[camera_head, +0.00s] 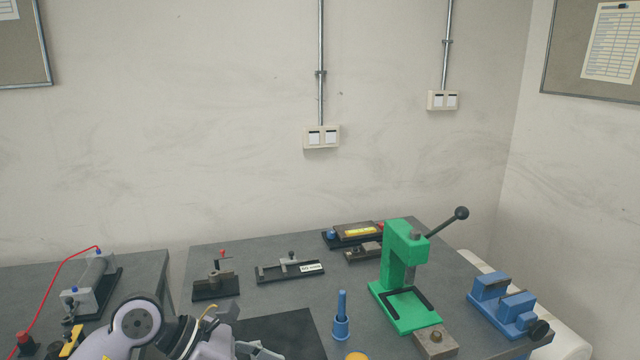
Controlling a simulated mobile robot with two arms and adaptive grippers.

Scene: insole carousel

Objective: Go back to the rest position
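My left gripper (258,350) is at the bottom edge of the picture, left of centre. Its arm comes in from the lower left. Only part of the grey gripper shows, over the near side of the table by a black mat (285,334), and its fingertips are too cut off to tell open from shut. I see nothing held in it. My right gripper and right arm are not in view.
The grey table (215,262) carries a green lever press (393,275), a blue vise (505,305), a blue upright pin (342,315), a metal block (436,342) and small fixtures (290,268). A second table (140,268) at left holds a clamp device (90,285).

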